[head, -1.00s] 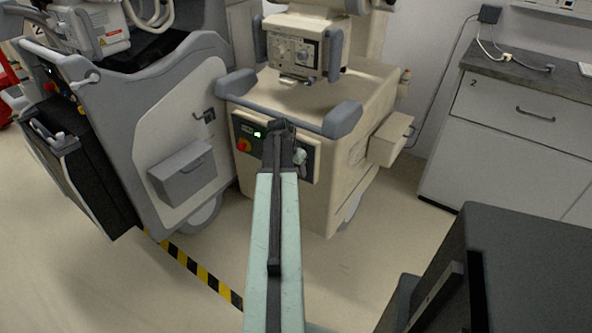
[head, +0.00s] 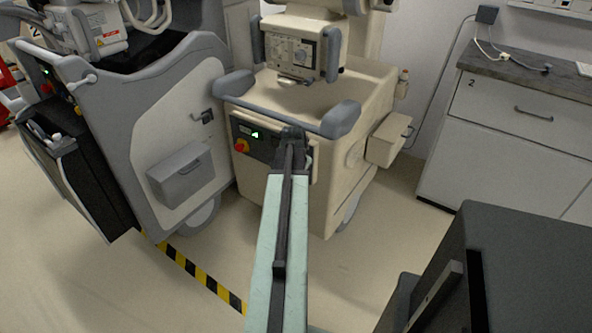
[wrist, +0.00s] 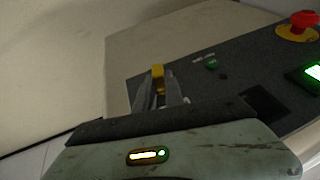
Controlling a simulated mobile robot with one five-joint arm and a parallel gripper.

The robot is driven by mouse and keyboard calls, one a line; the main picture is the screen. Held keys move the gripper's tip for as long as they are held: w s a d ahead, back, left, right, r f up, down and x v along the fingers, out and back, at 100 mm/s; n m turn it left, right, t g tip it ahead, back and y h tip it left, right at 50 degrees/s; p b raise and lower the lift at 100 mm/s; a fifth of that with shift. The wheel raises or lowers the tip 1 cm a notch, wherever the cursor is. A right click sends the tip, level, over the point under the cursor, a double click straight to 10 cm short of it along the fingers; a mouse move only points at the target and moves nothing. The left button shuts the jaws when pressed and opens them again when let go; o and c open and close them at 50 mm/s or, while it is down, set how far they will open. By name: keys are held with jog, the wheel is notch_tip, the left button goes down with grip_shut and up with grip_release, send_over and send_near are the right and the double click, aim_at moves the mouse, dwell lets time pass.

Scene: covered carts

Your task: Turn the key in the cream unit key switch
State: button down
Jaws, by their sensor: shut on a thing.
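The cream unit (head: 335,195) stands in the middle of the head view, with a dark control panel (head: 259,149) on its front. My arm covers the right part of that panel and hides my fingertips there. In the wrist view my gripper (wrist: 161,88) is at the panel (wrist: 235,75), its two fingers closed on a small yellow piece, seemingly the key (wrist: 158,71). The key switch itself is hidden behind the fingers, and I cannot tell the key's angle. A small green part (wrist: 211,63) sits on the panel beside the fingers.
A red stop button (wrist: 303,19) on a yellow base and a lit green display (wrist: 314,72) are on the same panel. A grey handlebar (head: 285,108) juts out above it. A grey cart (head: 150,130) stands left, drawers (head: 500,140) right.

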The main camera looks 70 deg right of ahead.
jog(key=shift+s+f+m+t+h+b, duration=0.1)
jog(key=shift+s+m+t+h+b, duration=0.1)
jog(key=shift+t+b, duration=0.3)
jog(key=shift+s+m+t+h+b, duration=0.1)
jog(key=shift+t+h+b, duration=0.1)
jog(key=shift+t+b, duration=0.3)
jog(key=shift+a+f, duration=0.1)
jog(key=t+b, duration=0.2)
jog(key=shift+s+m+h+b, duration=0.25)
jog(key=shift+m+h+b, duration=0.05)
jog(key=shift+h+b, duration=0.1)
jog(key=shift+f, duration=0.1)
